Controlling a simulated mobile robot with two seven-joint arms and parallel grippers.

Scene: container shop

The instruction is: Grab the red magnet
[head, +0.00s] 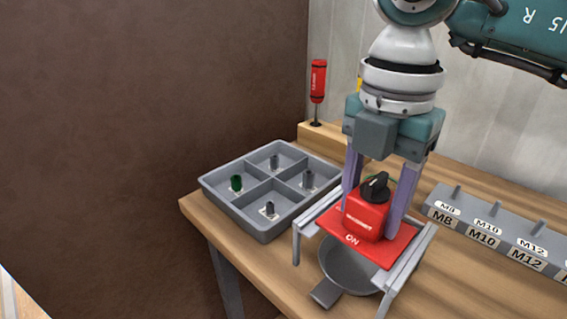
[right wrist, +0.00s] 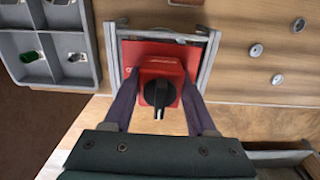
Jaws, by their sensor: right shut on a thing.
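The red magnet (head: 366,217) is a red block with a black knob on top and a red plate marked ON at its base. It sits on a grey metal stand (head: 428,240) above a grey pan. My right gripper (head: 374,215) comes down from above, with one purple finger on each side of the block, shut on it. In the right wrist view the red magnet (right wrist: 160,68) lies between the two fingers, its knob facing the camera. My left gripper is not in view.
A grey tray (head: 262,234) with four-way dividers holds several small parts, left of the stand. A grey labelled bin row (head: 480,240) stands at the right. A red screwdriver (head: 318,82) stands upright behind. The grey pan (head: 350,268) lies under the stand, near the table's front edge.

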